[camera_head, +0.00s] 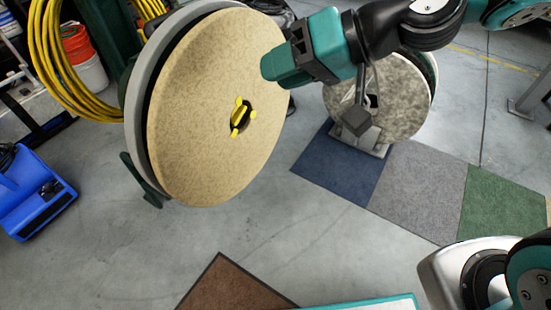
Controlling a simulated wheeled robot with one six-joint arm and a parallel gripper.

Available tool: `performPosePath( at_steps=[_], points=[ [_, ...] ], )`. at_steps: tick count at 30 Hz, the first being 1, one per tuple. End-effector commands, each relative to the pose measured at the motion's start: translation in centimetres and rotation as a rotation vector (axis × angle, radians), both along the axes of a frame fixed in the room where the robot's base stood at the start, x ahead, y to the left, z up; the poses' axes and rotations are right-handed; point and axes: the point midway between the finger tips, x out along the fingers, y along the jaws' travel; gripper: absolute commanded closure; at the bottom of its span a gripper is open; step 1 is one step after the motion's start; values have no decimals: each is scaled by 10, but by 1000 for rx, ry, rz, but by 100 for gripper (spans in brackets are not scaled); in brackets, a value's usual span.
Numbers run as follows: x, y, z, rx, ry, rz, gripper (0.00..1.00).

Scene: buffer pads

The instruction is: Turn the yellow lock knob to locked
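The yellow lock knob (240,116) sits in the dark centre hole of a large round tan pad (195,130). It has several small yellow lobes, and its long bar runs roughly up and down with a slight tilt. My gripper (277,68) is the teal and black end of the arm, up and to the right of the knob and apart from it in the picture. It overlaps the upper right edge of the pad. Its fingertips cannot be made out, so its opening is unclear. The knob is in plain view.
A second machine with a mottled grey pad (400,97) stands behind my arm. Blue, grey and green carpet squares (418,188) lie right of centre, and a brown one (235,287) lies in front. A blue blower (30,195) and yellow hose (58,70) are at left.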

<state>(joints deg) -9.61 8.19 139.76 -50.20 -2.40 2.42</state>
Motion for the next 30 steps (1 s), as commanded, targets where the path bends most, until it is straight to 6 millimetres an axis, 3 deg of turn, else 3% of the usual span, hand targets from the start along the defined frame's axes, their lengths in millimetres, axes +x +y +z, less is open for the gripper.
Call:
performPosePath(
  at_steps=[1,9,15,21,30],
  points=[
    [11,3,-45,47,6,-31,68],
    [66,11,-150,310,19,-230,68],
    [100,4,-209,459,34,-372,68],
    [116,-3,-232,531,41,-448,68],
    [128,8,-230,540,45,-459,68]
  ],
)
